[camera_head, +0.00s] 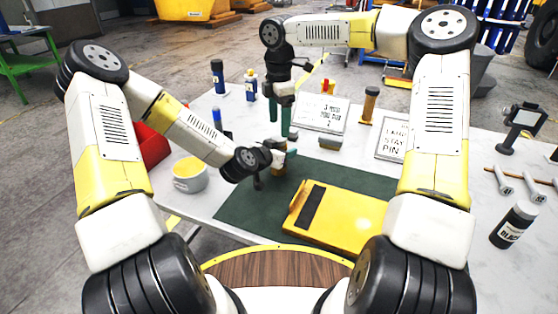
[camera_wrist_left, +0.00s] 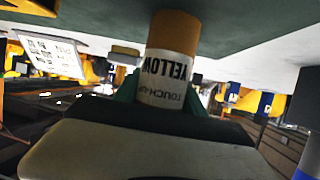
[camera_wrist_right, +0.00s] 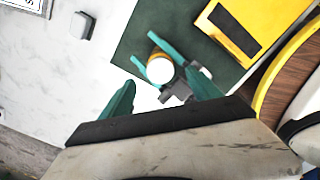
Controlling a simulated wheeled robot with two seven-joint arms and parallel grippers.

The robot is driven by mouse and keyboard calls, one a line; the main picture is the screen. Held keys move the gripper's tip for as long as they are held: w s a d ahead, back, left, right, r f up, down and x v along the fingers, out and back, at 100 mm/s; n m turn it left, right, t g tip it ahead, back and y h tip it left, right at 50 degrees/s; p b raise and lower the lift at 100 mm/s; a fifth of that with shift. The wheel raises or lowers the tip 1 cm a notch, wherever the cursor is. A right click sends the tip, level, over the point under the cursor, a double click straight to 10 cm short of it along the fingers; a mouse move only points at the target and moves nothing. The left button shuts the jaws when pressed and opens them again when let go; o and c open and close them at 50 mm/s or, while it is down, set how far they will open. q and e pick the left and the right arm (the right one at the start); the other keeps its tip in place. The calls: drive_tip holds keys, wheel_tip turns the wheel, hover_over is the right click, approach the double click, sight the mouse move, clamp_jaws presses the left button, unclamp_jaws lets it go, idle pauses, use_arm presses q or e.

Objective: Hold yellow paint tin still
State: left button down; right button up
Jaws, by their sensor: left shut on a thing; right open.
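The yellow paint tin (camera_wrist_left: 172,62) has a yellow band and a white label reading "YELLOW TOUCH-UP"; it appears upside down in the left wrist view. In the right wrist view its round white top (camera_wrist_right: 160,71) faces up, so it looks upright, over the green mat. My left gripper (camera_head: 280,158) is shut around it, green fingers on either side. In the head view the tin is mostly hidden by that gripper. My right gripper (camera_head: 281,118) is open above and behind it; in its own view its fingers (camera_wrist_right: 158,92) are spread, with the tin between and beyond them.
A yellow casting (camera_head: 350,218) with a black strip lies on the green mat (camera_head: 245,212). A tub of yellow paint (camera_head: 188,176) and a red bin (camera_head: 152,146) stand at left. Bottles and sign boards (camera_head: 320,113) stand behind. A black bottle (camera_head: 513,226) stands at right.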

drive_tip(key=shift+o, duration=1.3)
drive_tip(key=shift+r, duration=0.1)
wheel_tip(320, 180, up, 12)
use_arm(q)
drive_tip(key=c, duration=0.6)
unclamp_jaws()
drive_tip(key=v, duration=0.7)
drive_tip(key=shift+s+a+r, duration=0.2)
drive_tip(key=shift+s+a, duration=0.05)
drive_tip(key=shift+s, duration=0.05)
